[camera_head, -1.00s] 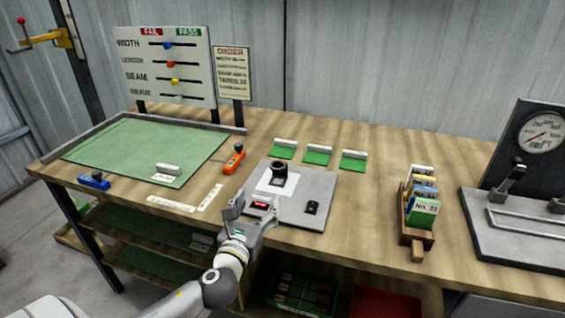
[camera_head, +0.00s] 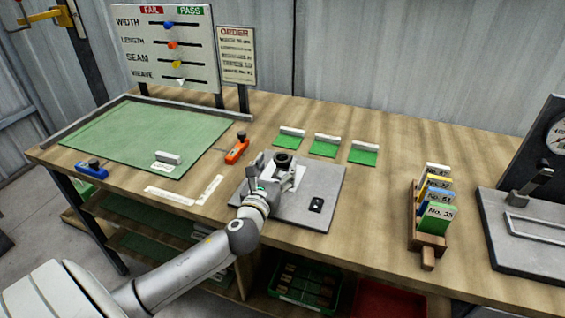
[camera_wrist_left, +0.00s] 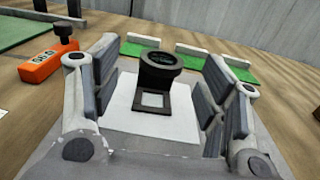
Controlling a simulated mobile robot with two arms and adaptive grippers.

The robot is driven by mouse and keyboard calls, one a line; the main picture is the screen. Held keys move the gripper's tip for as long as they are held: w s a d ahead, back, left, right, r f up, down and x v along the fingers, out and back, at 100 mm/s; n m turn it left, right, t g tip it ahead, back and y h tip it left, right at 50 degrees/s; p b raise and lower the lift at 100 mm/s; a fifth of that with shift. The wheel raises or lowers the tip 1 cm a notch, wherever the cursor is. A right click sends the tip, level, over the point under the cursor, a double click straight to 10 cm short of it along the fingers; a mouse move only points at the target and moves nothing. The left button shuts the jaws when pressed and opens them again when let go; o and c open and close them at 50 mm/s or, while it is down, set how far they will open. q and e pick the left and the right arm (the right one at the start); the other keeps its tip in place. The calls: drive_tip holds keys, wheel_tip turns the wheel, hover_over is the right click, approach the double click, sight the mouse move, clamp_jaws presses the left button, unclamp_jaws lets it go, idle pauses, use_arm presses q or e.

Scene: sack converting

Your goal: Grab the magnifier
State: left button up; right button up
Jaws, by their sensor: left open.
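The magnifier is a small black loupe (camera_wrist_left: 159,76) with a round lens on top and a square open base. It stands upright on a white sheet (camera_wrist_left: 128,117) on the grey plate (camera_head: 322,200). In the head view the magnifier (camera_head: 283,160) is just beyond my left gripper (camera_head: 279,175). In the left wrist view my left gripper (camera_wrist_left: 160,98) is open, one finger on each side of the magnifier, with gaps between. I cannot tell whether the fingertips are level with it. My right gripper is not in view.
An orange tool (camera_head: 237,151) lies left of the plate; a small black item (camera_head: 316,205) is on its right. Several green pieces with white strips (camera_head: 325,146) lie behind. A wooden card rack (camera_head: 428,240) stands right, with clear bench between it and the plate.

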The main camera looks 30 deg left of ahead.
sight(282, 157)
use_arm(q)
drive_tip(key=x, duration=0.4)
drive_tip(key=shift+w, duration=0.45)
drive_tip(key=c, duration=1)
drive_tip(key=shift+c, duration=0.6)
drive_tip(key=shift+r, duration=0.1)
